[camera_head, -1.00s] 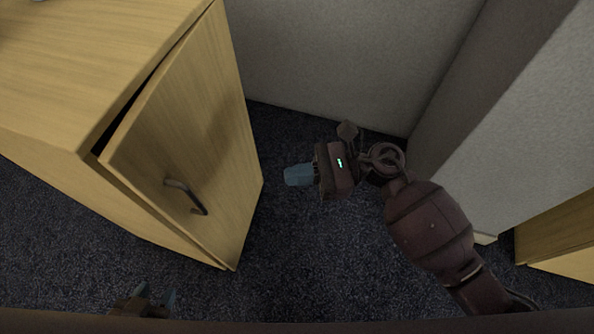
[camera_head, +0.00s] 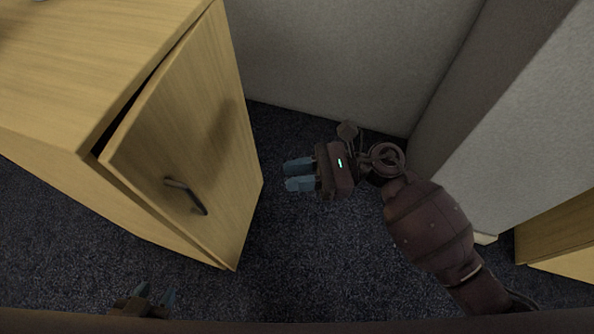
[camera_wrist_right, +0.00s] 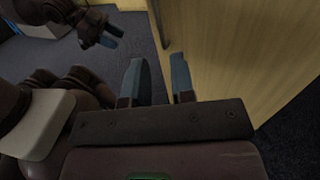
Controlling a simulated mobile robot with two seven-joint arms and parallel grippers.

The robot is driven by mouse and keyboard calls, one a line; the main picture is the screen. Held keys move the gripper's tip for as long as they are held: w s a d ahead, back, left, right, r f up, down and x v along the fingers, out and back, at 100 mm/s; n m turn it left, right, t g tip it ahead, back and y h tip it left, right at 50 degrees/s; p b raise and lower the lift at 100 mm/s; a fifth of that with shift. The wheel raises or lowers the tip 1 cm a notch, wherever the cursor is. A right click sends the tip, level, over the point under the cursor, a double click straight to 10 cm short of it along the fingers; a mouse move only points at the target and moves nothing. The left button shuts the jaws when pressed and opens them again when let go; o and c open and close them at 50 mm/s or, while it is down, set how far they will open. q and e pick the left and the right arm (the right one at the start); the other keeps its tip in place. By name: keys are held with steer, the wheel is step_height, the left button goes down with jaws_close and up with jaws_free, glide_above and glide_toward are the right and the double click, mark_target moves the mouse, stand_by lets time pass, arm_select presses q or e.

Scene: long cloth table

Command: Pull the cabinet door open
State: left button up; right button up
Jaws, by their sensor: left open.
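The wooden cabinet (camera_head: 75,60) stands at the left of the head view. Its door (camera_head: 190,130) is slightly ajar, with a dark gap along its top edge. A dark bar handle (camera_head: 187,196) is on the door's front and also shows in the right wrist view (camera_wrist_right: 158,22). My right gripper (camera_head: 288,174) is open and empty, to the right of the door and apart from the handle. My left gripper (camera_head: 156,292) is open at the bottom left, below the handle and not touching it; it also shows in the right wrist view (camera_wrist_right: 112,34).
A grey wall panel (camera_head: 340,60) stands behind, and another (camera_head: 520,110) stands close to my right arm. Another wooden unit (camera_head: 560,235) is at the right edge. Dark carpet (camera_head: 300,260) is clear in front of the door.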

steer(key=shift+o, duration=0.9)
steer(key=w+d, duration=0.1)
steer(key=d, duration=0.9)
steer(key=shift+w+d, duration=0.25)
steer(key=shift+d, duration=0.15)
